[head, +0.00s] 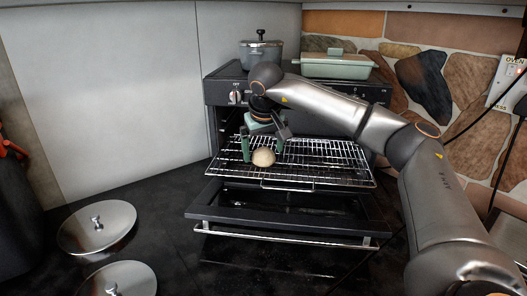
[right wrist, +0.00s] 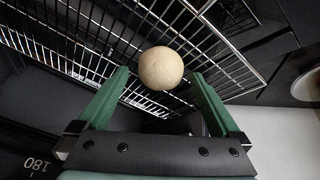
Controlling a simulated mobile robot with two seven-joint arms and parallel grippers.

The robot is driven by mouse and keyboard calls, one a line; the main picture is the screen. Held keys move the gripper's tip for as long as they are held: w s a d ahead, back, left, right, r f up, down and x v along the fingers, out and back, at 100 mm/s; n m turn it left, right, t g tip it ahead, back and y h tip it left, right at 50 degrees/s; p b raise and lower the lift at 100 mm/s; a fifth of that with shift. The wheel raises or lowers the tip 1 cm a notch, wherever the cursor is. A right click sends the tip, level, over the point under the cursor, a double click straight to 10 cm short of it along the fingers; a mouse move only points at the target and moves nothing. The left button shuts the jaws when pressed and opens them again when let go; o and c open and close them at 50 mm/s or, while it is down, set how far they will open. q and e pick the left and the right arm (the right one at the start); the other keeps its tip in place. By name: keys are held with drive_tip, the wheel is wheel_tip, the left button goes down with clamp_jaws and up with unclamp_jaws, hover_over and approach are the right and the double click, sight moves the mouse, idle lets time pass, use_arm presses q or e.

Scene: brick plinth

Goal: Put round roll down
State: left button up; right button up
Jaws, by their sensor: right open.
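The round roll (head: 263,157) is a pale tan ball resting on the wire oven rack (head: 330,160), near the rack's left side. In the right wrist view the roll (right wrist: 161,68) sits on the rack bars just beyond the fingertips and between their lines. My right gripper (head: 263,148) is open, with its green fingers on either side of the roll and pointing down. In the right wrist view the gripper (right wrist: 163,80) has a wide gap between its fingers, and neither finger visibly touches the roll. My left gripper is not in view.
The oven door (head: 285,218) is folded down below the pulled-out rack. A grey pot (head: 262,52) and a pale green lidded dish (head: 335,66) stand on the stove top. Two metal lids (head: 97,228) (head: 122,280) lie at the lower left. The rack's right part is clear.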

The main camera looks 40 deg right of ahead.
drive_tip(key=v, duration=1.1)
drive_tip(key=shift+p, duration=0.3)
drive_tip(key=shift+a, duration=0.1)
